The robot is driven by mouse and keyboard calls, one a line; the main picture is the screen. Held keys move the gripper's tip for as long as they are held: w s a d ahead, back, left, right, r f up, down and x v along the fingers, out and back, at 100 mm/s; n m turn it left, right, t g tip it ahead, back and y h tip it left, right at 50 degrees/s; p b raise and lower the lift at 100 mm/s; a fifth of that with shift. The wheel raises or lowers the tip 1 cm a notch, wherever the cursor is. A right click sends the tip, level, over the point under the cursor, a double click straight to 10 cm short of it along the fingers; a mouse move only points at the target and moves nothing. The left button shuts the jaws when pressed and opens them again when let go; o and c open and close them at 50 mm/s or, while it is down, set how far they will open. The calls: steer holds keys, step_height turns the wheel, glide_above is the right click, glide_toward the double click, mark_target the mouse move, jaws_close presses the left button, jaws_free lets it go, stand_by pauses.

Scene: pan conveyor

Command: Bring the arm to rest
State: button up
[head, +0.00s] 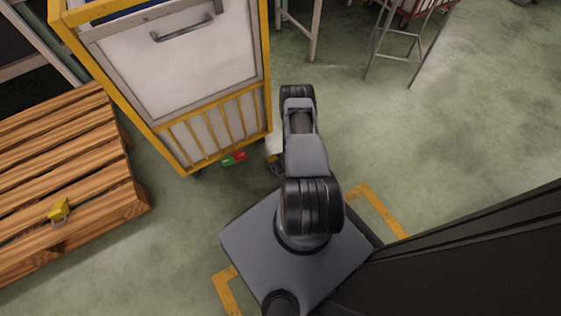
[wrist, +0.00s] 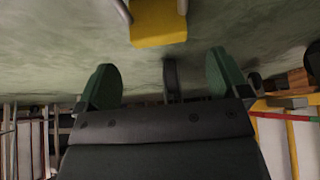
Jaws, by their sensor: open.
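My arm (head: 305,155) shows in the head view, extending from its grey base towards the top of the picture, beside the yellow-framed cart. My gripper (wrist: 163,82) shows in the wrist view, with its two green-padded fingers wide apart and nothing held between them. In the head view the gripper itself is mostly hidden behind the arm.
The yellow-framed cart (head: 185,65) stands close left of the arm, with a small red and green object (head: 234,158) at its foot. A wooden pallet (head: 75,150) with a yellow item (head: 58,209) lies at left.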

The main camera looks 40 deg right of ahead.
steer(key=shift+s+a+r, duration=0.1)
steer(key=shift+s+r, duration=0.3)
steer(key=shift+r, duration=0.15)
steer(key=shift+s, duration=0.1)
